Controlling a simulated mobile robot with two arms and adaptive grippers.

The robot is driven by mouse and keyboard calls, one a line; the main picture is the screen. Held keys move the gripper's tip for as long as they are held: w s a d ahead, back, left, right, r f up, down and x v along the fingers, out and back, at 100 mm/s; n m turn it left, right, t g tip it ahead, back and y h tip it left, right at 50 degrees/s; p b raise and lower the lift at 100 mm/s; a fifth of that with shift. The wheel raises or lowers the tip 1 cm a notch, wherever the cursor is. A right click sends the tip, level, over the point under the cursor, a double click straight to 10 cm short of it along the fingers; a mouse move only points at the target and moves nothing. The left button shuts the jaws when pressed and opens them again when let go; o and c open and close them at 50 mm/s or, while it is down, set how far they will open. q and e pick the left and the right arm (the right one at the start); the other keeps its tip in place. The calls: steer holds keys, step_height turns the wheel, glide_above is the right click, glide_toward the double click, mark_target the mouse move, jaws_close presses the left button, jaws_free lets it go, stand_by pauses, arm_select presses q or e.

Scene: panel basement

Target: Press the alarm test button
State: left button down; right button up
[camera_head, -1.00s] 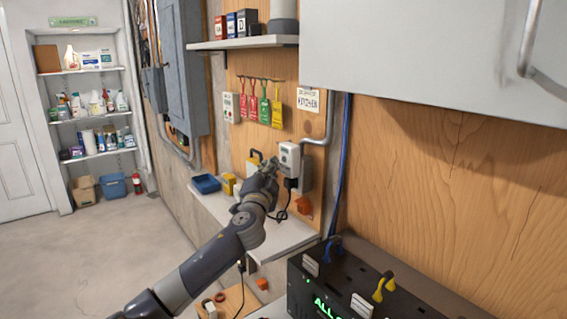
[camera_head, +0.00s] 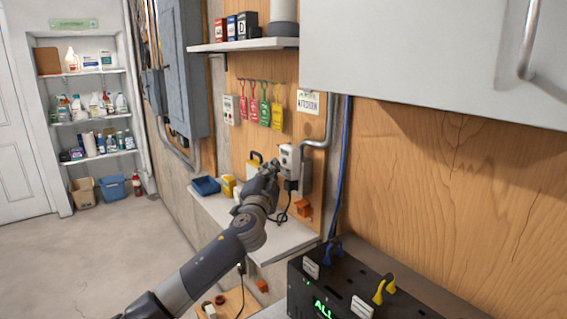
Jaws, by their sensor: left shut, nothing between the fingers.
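A small white wall device (camera_head: 289,158) with a dark display is mounted on an outlet at the wooden panel, with a black cord below it. My left gripper (camera_head: 272,166) is shut and empty, right at the left side of this device; I cannot tell whether it touches. A white box (camera_head: 231,109) with small coloured marks hangs on the panel left of the coloured tags. I cannot tell which of these carries the alarm test button. My right gripper is not in view.
A narrow shelf (camera_head: 278,240) below the device holds a blue tray (camera_head: 206,186) and yellow items. Coloured tags (camera_head: 265,107) hang above. A black box (camera_head: 335,290) with green lit letters is at front right. A white cabinet (camera_head: 430,60) overhangs the right. The floor at left is clear.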

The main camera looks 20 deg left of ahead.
arm_select(q)
steer(key=shift+w, duration=0.1)
stand_by(0.4)
steer(key=shift+w+d, duration=0.25)
steer(key=shift+w, duration=0.05)
steer(key=shift+b, duration=0.35)
steer(key=shift+w+d, duration=0.15)
steer(key=shift+w, duration=0.15)
stand_by(0.3)
steer(key=shift+s, duration=0.15)
steer(key=shift+s+a, duration=0.35)
steer(key=shift+s, duration=0.2)
stand_by(0.3)
